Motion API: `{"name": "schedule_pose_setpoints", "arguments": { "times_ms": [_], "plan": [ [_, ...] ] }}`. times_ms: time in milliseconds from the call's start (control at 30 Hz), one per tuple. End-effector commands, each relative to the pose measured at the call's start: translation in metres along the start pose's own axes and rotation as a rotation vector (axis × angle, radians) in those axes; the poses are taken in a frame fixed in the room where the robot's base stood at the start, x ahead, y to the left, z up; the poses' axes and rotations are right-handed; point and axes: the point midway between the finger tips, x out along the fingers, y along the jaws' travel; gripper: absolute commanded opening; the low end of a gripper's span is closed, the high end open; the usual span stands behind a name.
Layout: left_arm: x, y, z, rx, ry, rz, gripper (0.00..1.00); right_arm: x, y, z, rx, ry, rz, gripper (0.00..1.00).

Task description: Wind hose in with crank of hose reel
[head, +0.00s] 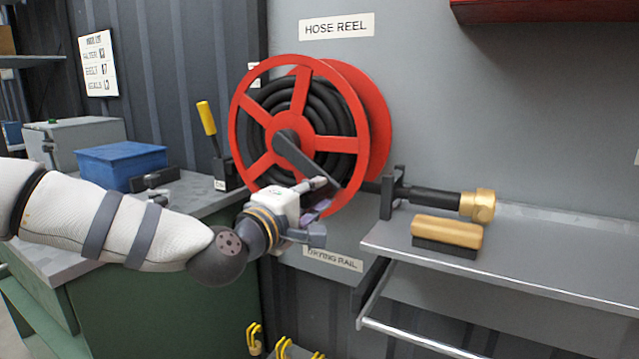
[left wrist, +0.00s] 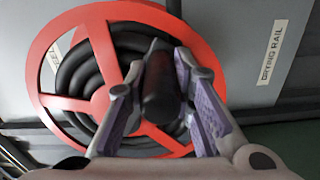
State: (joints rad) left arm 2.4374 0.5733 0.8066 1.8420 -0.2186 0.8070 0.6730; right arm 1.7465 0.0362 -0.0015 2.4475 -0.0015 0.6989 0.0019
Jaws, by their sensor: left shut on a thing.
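The hose reel (head: 246,165) has red spoked flanges and stands against the grey wall, with black hose (head: 338,133) coiled on it. A dark crank arm (head: 303,160) runs from its hub down to the right toward my left gripper (head: 318,194). In the left wrist view the dark crank handle (left wrist: 160,88) stands between the two purple-padded fingers of my left gripper (left wrist: 173,105), which is shut on it. In the head view the gripper hides most of the handle. The hose's brass nozzle (head: 478,206) lies at the right, past a dark bracket (head: 388,195). My right gripper is not in view.
A metal shelf (head: 560,255) with a front rail lies at the right and holds a wooden brush (head: 446,232). A blue bin (head: 120,163) and a yellow-handled lever (head: 206,118) are on the green-sided bench at the left. Yellow hooks (head: 255,338) are low down.

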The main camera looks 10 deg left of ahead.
Motion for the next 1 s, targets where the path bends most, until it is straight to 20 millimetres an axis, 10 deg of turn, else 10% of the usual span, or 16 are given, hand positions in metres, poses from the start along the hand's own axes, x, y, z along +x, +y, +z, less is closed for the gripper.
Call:
{"name": "schedule_pose_setpoints", "arguments": {
  "times_ms": [833, 900, 1000],
  "plan": [
    [0.0, -0.015, -0.01, 0.128, 0.003, -0.004, 0.0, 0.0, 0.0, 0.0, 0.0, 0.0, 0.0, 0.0],
    [0.0, -0.016, -0.01, 0.128, 0.003, -0.004, 0.34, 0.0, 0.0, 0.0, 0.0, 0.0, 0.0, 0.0],
    [0.0, -0.016, -0.01, 0.127, 0.003, -0.005, 0.43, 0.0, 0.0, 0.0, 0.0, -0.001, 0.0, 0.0]
  ]
}}
